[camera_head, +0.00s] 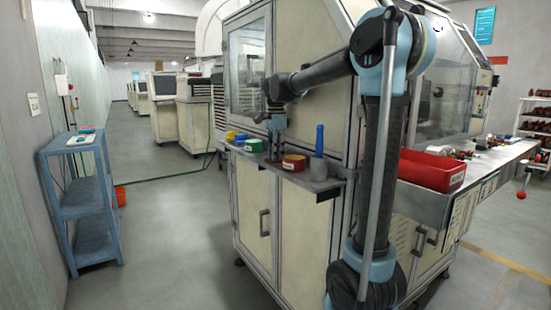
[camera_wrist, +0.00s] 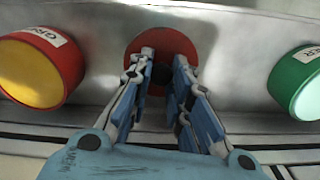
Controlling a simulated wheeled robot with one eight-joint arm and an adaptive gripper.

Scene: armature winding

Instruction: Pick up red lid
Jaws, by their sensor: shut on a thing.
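The red lid (camera_wrist: 160,35) is a flat disc on the grey metal ledge in the wrist view, with a dark part at its middle. My gripper (camera_wrist: 163,62) is over it, its two fingers closed on that middle part. In the head view my gripper (camera_head: 275,152) points down at the ledge, between the green container and the red container. The lid is small and mostly hidden there. I cannot tell whether the lid still touches the ledge.
The red labelled container (camera_wrist: 72,62) and green container (camera_wrist: 288,75) stand close on either side. The machine wall rises behind. A red bin (camera_head: 425,172) is farther right.

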